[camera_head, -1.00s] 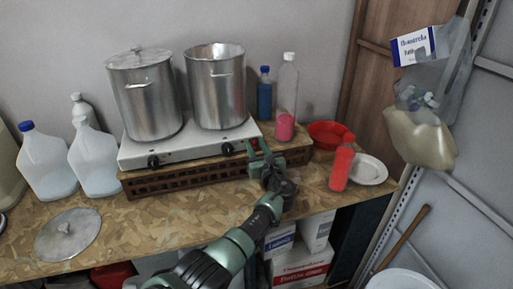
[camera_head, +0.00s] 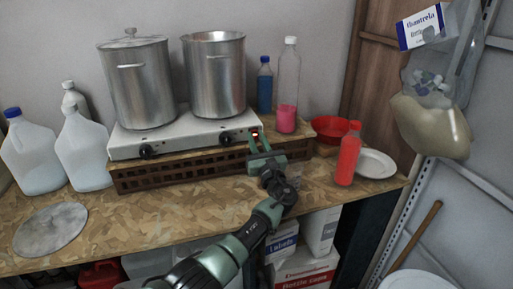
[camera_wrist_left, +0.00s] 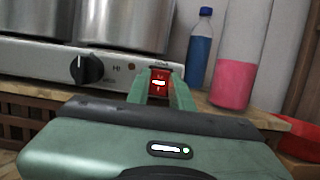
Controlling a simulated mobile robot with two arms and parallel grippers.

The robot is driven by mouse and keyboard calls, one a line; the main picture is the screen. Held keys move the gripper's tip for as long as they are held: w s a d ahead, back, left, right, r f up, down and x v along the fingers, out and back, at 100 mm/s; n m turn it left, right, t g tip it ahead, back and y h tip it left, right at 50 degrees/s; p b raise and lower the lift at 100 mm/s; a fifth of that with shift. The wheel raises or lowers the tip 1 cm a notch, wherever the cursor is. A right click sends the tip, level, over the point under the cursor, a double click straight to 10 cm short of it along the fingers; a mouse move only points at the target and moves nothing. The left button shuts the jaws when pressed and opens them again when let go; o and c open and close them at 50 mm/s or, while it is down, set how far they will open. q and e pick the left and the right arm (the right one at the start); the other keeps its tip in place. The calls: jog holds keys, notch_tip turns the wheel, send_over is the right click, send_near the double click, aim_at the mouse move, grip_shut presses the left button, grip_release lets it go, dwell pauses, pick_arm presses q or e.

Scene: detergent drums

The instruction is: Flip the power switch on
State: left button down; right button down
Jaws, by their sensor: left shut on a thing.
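The power switch (camera_head: 255,134) is a small red rocker at the right end of the white two-burner hot plate (camera_head: 190,136). It shows lit red with white marks in the left wrist view (camera_wrist_left: 159,82). My left gripper (camera_head: 259,141) is at the hot plate's front right corner. Its green fingers stand on either side of the switch in the left wrist view (camera_wrist_left: 160,88), shut on it. The fingers hide the switch's edges. My right gripper is not in view.
Two steel pots (camera_head: 140,85) (camera_head: 216,75) stand on the hot plate, which rests on a brown crate (camera_head: 150,178). A blue bottle (camera_head: 264,88) and pink-filled bottle (camera_head: 287,95) stand behind right. A red bottle (camera_head: 348,155) and white plate (camera_head: 376,164) are farther right.

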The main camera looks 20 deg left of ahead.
pick_arm(q)
jog(key=c, duration=1.2)
grip_release()
jog(key=shift+c, duration=0.2)
jog(key=b+v, duration=0.1)
jog(key=v, duration=0.6)
jog(key=shift+s+d, duration=0.2)
jog(key=shift+s, duration=0.1)
jog(key=shift+f, duration=0.15)
